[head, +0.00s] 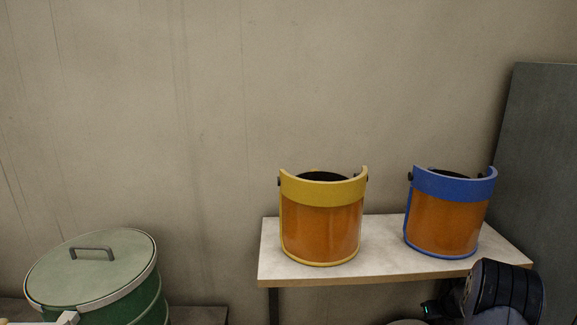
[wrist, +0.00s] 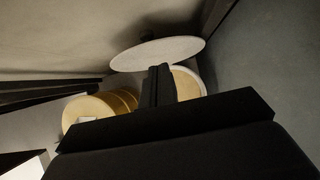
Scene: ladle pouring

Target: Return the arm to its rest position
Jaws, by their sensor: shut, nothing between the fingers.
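My gripper (wrist: 160,70) shows in the wrist view as dark fingers held together, with nothing between them. Its wide black body fills the bottom of that view. In the head view my gripper is not seen. Only a black rounded part of my arm (head: 505,290) shows at the lower right, in front of the right end of the shelf.
A white shelf (head: 385,225) bears a yellow-banded face shield (head: 322,225) and a blue-banded one (head: 447,220). A green lidded drum (head: 100,285) stands at the left. A grey panel (head: 545,170) leans at right. The wrist view shows a pale disc (wrist: 158,54) and a yellowish drum (wrist: 95,110).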

